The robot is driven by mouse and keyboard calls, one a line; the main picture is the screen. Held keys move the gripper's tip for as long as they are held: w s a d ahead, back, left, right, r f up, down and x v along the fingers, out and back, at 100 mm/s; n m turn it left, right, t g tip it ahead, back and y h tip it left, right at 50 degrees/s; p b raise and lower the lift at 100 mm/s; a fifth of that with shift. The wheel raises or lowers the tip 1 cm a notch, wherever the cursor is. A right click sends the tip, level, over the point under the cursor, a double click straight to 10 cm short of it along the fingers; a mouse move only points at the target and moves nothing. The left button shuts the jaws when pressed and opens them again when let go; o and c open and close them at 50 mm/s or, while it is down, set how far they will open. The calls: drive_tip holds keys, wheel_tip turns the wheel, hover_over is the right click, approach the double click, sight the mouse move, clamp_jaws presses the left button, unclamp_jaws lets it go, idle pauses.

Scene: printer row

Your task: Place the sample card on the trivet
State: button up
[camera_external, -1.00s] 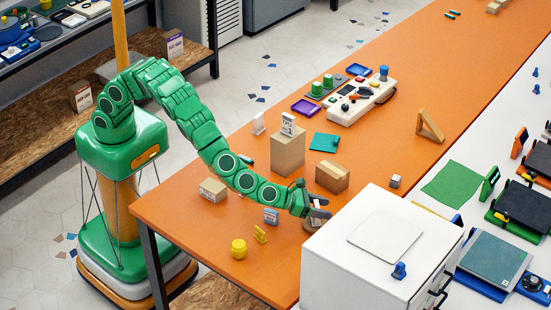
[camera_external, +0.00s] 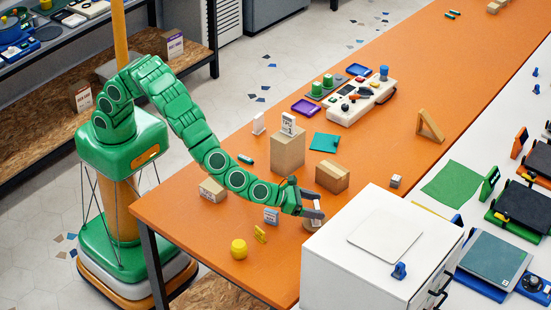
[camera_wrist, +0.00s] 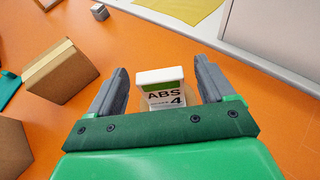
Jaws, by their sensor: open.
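A white sample card (camera_wrist: 162,90) with a green band and the print "ABS 4" stands upright between my gripper's fingers in the wrist view. My gripper (camera_wrist: 160,88) is open, with a gap on each side of the card. A tan round piece, apparently the trivet (camera_wrist: 190,103), shows under and behind the card, mostly hidden by the card and my gripper. In the external view my gripper (camera_external: 317,203) is low over the orange table, left of the white cabinet.
A white box-shaped cabinet (camera_external: 365,250) stands close on the right. A cardboard block (camera_external: 332,176) and a taller box (camera_external: 288,152) with a "TPU 1" card stand behind.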

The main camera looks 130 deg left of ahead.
drive_tip(key=v, duration=0.9)
drive_tip(key=shift+s+r, duration=0.1)
